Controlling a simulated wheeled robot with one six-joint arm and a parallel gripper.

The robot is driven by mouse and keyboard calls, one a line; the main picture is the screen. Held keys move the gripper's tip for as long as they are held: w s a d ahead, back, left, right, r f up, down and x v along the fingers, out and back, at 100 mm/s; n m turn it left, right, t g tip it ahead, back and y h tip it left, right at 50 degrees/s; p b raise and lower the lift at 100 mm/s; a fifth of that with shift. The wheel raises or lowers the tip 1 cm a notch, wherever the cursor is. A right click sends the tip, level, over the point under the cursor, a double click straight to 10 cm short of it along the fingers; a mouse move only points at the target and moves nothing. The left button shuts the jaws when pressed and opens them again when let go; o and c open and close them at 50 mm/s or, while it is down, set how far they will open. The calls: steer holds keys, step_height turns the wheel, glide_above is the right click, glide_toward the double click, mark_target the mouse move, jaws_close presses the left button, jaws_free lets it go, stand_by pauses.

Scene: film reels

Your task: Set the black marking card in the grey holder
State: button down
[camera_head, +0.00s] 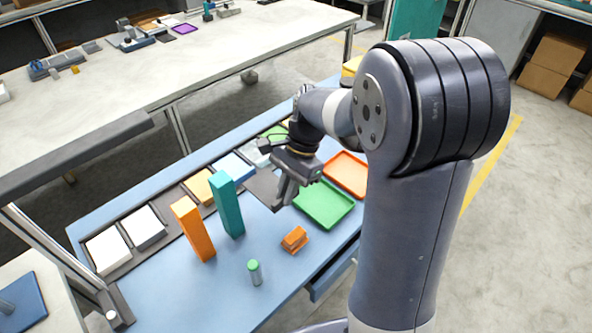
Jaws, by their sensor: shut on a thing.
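My gripper (280,205) points down over the blue work table, left of the green tray. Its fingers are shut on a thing. A dark flat piece (261,187), which looks like the black marking card, shows at the left of the fingers, partly hidden by them. I cannot tell its exact edges or whether it touches the table. I cannot make out the grey holder for certain; my gripper and arm cover part of the table.
An orange block (193,229) and a teal block (227,204) stand upright left of my gripper. A green-capped bottle (255,272) and a small orange piece (294,238) are nearer. Green (324,204) and orange (346,173) trays lie right. A dark rail (172,205) holds coloured cards behind.

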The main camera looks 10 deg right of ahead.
mark_target(284, 230)
step_height(284, 230, down, 10)
steer(key=shift+f, duration=0.2)
stand_by(0.3)
steer(key=shift+f+b, duration=0.1)
steer(key=shift+b, duration=0.2)
steer(key=c, duration=1.9)
jaws_free()
steer(key=shift+c, duration=0.2)
steer(key=shift+o, duration=0.8)
